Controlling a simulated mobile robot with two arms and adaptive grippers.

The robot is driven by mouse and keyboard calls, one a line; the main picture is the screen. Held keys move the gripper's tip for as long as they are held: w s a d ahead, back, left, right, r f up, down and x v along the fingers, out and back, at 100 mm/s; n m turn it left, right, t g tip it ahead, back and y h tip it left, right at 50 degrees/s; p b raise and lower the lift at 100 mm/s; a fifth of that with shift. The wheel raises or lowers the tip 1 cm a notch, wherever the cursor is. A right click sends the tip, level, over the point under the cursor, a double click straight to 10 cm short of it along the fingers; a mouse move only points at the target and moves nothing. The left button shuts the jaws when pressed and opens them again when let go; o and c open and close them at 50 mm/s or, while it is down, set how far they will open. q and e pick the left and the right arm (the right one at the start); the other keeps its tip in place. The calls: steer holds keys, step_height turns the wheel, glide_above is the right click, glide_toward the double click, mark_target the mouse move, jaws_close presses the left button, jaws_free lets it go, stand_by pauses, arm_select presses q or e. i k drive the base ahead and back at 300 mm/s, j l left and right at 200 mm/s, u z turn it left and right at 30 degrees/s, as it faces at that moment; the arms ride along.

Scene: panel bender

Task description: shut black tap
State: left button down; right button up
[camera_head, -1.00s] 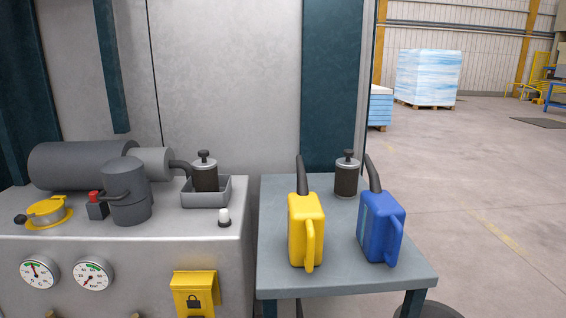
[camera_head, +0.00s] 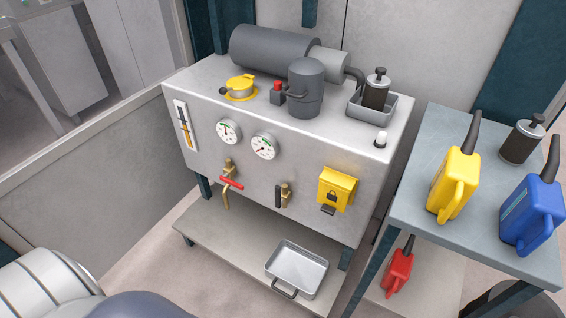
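The black tap (camera_head: 283,195) sits on the front face of the grey machine cabinet (camera_head: 330,155), below the gauges. It has a brass body and a black lever that points straight up and down beside it. A second brass tap with a red lever (camera_head: 231,183) is to its left; that lever lies roughly crosswise, and its spout points down. Neither of my grippers is in view. Parts of an arm, probably mine, show at the lower left.
A metal tray (camera_head: 297,270) lies on the low shelf below the taps. A yellow lock box (camera_head: 337,188) is right of the black tap. The side table (camera_head: 420,215) holds a yellow can (camera_head: 452,185) and a blue can (camera_head: 533,215). A red can (camera_head: 398,272) stands below.

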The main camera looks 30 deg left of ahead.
mark_target(278, 202)
steer(key=u, duration=0.9)
